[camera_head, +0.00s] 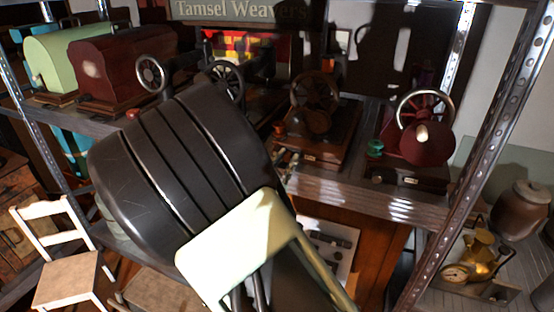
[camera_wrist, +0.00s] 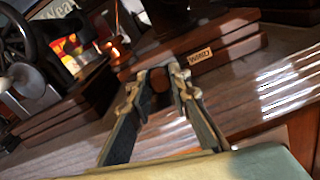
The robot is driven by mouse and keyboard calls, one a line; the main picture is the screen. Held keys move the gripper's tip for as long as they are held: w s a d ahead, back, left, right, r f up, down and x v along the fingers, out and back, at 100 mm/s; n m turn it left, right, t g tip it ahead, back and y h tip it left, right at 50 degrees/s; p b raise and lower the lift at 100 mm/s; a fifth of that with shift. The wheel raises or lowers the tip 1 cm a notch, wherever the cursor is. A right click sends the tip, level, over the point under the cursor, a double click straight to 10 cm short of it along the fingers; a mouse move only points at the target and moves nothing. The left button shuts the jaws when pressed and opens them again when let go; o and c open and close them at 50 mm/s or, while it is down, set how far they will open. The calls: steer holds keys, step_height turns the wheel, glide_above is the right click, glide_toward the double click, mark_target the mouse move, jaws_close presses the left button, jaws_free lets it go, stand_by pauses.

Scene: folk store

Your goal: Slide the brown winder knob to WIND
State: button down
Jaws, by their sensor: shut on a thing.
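The brown winder knob (camera_wrist: 160,82) shows in the wrist view between my fingertips, at the front edge of a dark wooden base (camera_wrist: 232,38). My gripper (camera_wrist: 160,88) is shut on it, one finger on each side. A small brass plate (camera_wrist: 201,56) on the base, right of the knob, has blurred lettering that seems to read WIND. In the head view my gripper (camera_head: 287,165) is at the front left of a brown wheeled machine (camera_head: 316,104) on the shelf. The knob cannot be made out there, and my arm covers much of the shelf to the left.
A dark red machine with a wheel (camera_head: 424,142) stands to the right, with a green knob (camera_head: 375,148) on its left. Pale green (camera_head: 62,54) and maroon (camera_head: 118,70) covered machines stand at left. A metal post (camera_head: 480,150) bounds the right side. The shelf front (camera_head: 345,190) is bare.

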steer(key=shift+s+d, duration=0.2)
steer(key=shift+d, duration=0.4)
steer(key=c, duration=1.8)
jaws_free()
steer(key=shift+d, duration=0.15)
steer(key=v, duration=1.2)
